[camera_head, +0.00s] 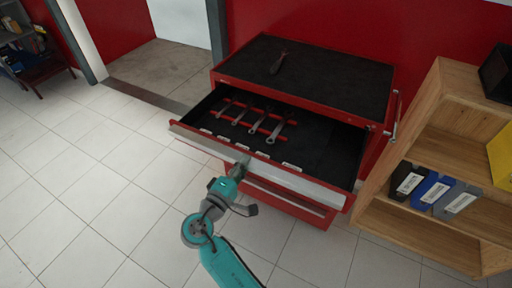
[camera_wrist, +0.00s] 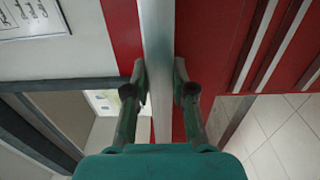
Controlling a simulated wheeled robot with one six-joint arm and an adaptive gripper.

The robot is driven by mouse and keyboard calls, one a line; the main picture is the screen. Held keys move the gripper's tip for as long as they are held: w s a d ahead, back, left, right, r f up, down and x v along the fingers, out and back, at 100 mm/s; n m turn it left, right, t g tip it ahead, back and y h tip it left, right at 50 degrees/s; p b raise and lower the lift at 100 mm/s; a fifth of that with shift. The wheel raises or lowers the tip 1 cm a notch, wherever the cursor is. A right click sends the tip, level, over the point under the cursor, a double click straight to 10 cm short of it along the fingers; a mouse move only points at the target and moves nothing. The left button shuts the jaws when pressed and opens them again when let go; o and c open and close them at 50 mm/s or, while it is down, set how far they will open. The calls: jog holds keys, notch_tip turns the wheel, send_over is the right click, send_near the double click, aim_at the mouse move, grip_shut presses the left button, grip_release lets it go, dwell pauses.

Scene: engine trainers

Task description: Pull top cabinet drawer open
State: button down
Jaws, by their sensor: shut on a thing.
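The red tool cabinet (camera_head: 325,95) stands against the red wall with a black top mat. Its top drawer (camera_head: 262,165) is pulled well out, and several wrenches (camera_head: 277,131) lie in its black-lined inside. The drawer's silver front edge (camera_head: 300,183) faces my arm. My gripper (camera_head: 243,162) is at the middle of that edge. In the wrist view the fingers of my gripper (camera_wrist: 160,85) stand on both sides of the silver edge strip (camera_wrist: 157,40), shut on it. The exact finger contact is small in the head view.
A wooden shelf (camera_head: 440,120) with several binders (camera_head: 433,190) stands close to the cabinet's right. A tool (camera_head: 279,63) lies on the cabinet top. White tiled floor (camera_head: 100,190) is clear to the left and in front. A doorway opens behind, at the left.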

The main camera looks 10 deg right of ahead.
jog(key=v, duration=0.9)
jog(key=shift+f, duration=0.4)
jog(key=shift+d, duration=0.1)
jog(key=c, duration=1.2)
grip_release()
jog(key=shift+o, duration=0.8)
jog(key=shift+r, duration=0.15)
jog(key=v, duration=1.2)
